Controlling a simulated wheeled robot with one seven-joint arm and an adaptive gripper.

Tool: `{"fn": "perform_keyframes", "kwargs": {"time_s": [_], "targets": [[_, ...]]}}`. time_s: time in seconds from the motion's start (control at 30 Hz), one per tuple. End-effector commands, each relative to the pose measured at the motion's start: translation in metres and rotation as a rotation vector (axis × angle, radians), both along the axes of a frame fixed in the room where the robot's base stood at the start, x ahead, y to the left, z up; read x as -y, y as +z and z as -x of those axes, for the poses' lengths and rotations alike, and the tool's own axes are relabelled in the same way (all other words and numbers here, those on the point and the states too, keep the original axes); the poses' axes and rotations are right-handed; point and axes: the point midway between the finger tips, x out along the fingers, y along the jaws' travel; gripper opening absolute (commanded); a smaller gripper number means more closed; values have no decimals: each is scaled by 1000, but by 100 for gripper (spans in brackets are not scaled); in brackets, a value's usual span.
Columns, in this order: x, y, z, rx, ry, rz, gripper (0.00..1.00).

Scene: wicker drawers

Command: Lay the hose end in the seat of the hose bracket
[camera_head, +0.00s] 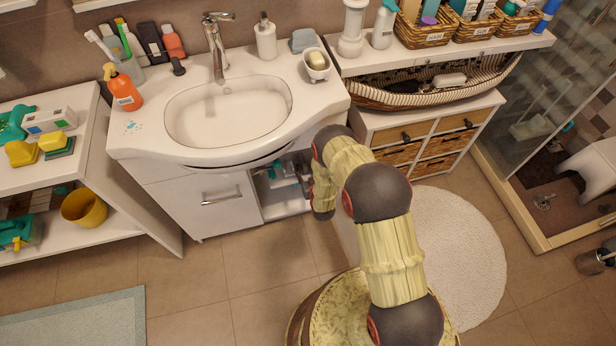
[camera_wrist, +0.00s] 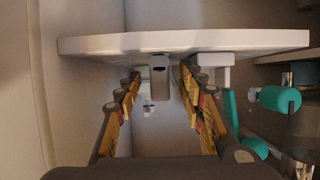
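My gripper (camera_wrist: 160,82) shows in the wrist view with its two yellow-padded fingers apart. A small grey block with a dark opening (camera_wrist: 160,64) appears between the fingertips, below a white panel edge, with gaps on both sides. I cannot tell whether it is the hose end or the bracket. A second white fitting (camera_wrist: 210,65) sits under the same panel, to the right. A small pale and dark piece (camera_wrist: 148,106) shows lower down between the fingers, too small to identify. In the head view my arm reaches down in front of the sink cabinet, and the gripper is hidden there.
The white panel (camera_wrist: 185,42) crosses above the fingertips. Teal-capped items (camera_wrist: 280,98) stand close on the right. In the head view, the open cabinet compartment (camera_head: 285,175) holds several items beside the closed cabinet door (camera_head: 205,205). A round rug (camera_head: 455,250) lies on the floor.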

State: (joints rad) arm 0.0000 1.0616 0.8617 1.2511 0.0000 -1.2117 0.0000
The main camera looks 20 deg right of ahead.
Motion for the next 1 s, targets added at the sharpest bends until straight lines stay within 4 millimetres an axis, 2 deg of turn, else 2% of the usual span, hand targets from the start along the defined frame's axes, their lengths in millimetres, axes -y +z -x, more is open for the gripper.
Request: {"fn": "perform_keyframes", "kwargs": {"time_s": [0.2, 0.47, 1.0], "targets": [[0, -7, -14, -1, 0, 0, 39], [0, -6, -15, -1, 0, 0, 39], [0, -6, -15, -1, 0, 0, 10]]}}
